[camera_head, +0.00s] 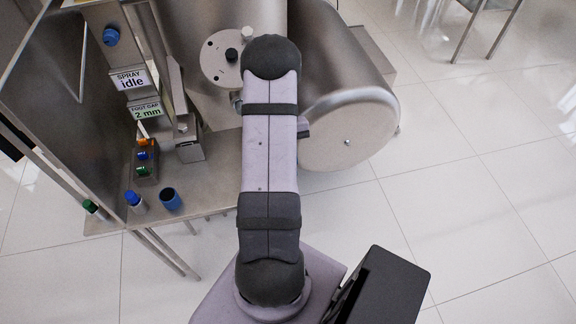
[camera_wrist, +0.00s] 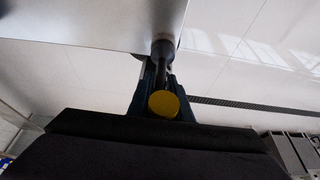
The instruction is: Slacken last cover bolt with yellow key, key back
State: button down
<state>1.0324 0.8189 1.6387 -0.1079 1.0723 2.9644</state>
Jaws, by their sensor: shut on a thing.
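In the wrist view my gripper (camera_wrist: 158,84) is shut on the yellow key (camera_wrist: 163,104), whose round yellow end faces the camera. The key's dark shaft runs away from me to a dark round head (camera_wrist: 162,49) at the edge of a smooth metal surface (camera_wrist: 90,22). I cannot tell whether that head is the key's socket or a bolt, nor whether it is seated. In the head view my arm hides the gripper and the key. The large metal housing (camera_head: 345,120) lies right of and behind my arm, with one small bolt (camera_head: 347,142) on its end face.
A rack (camera_head: 146,179) with orange, blue and green-topped keys stands on the metal bench (camera_head: 215,165). A blue cup (camera_head: 170,199) and a blue-capped bottle (camera_head: 136,203) stand near its front edge. Signs read "SPRAY idle" (camera_head: 131,79) and "FOOT GAP 2 mm" (camera_head: 146,109).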

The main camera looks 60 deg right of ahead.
jog(key=shift+f, duration=0.35)
dwell(0.4)
jog(key=shift+f+b, duration=0.65)
jog(key=c, duration=1.5)
grip_release()
jog(key=shift+c, duration=0.2)
jog(key=shift+r, duration=0.1)
jog(key=shift+b+v, duration=1.1)
jog(key=shift+v, duration=2.5)
jog(key=shift+r+p, duration=1.85)
jog(key=shift+r, duration=0.2)
